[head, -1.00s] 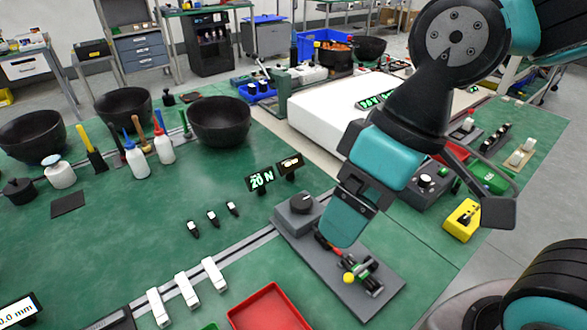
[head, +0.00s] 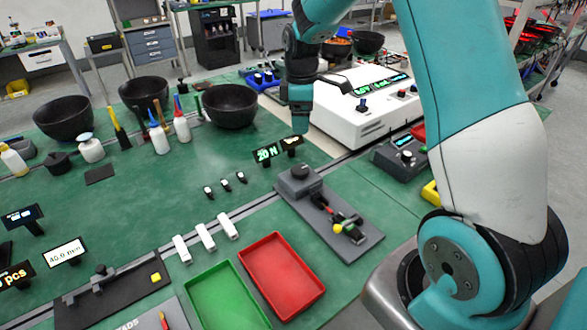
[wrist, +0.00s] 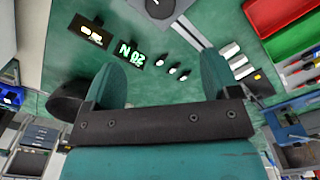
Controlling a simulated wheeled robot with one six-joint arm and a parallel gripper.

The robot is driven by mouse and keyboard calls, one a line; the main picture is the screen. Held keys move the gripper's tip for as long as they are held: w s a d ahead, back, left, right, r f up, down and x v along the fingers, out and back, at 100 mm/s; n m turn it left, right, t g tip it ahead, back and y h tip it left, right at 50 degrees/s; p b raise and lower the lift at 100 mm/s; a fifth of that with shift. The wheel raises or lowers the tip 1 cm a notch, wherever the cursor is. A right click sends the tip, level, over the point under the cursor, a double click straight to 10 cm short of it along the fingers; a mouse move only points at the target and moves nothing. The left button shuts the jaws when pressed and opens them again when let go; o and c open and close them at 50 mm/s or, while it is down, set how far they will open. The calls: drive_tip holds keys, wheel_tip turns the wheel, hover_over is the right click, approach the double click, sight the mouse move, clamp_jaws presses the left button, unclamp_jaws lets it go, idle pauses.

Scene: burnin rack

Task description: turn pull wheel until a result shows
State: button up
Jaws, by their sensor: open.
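The pull wheel (head: 300,172) is a dark round knob on a grey block at the back end of a grey test plate (head: 345,240). It shows partly at the top edge of the wrist view (wrist: 160,6). A lit display (head: 267,153) reads 20 N, and a smaller display (head: 292,141) with text too small to read stands beside it. My gripper (head: 300,125) is above the bench behind the displays, apart from the wheel. In the wrist view my gripper (wrist: 163,70) has its two teal fingers spread wide with nothing between them.
A red tray (head: 281,275) and green tray (head: 225,300) lie in front. A white instrument (head: 365,115) stands behind right, a black bowl (head: 230,105) behind left.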

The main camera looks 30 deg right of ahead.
sight(300, 168)
wheel_tip(300, 168, down, 16)
drive_tip(key=p, duration=0.2)
drive_tip(key=shift+p, duration=0.3)
drive_tip(key=shift+d, duration=0.1)
drive_tip(key=c, duration=0.9)
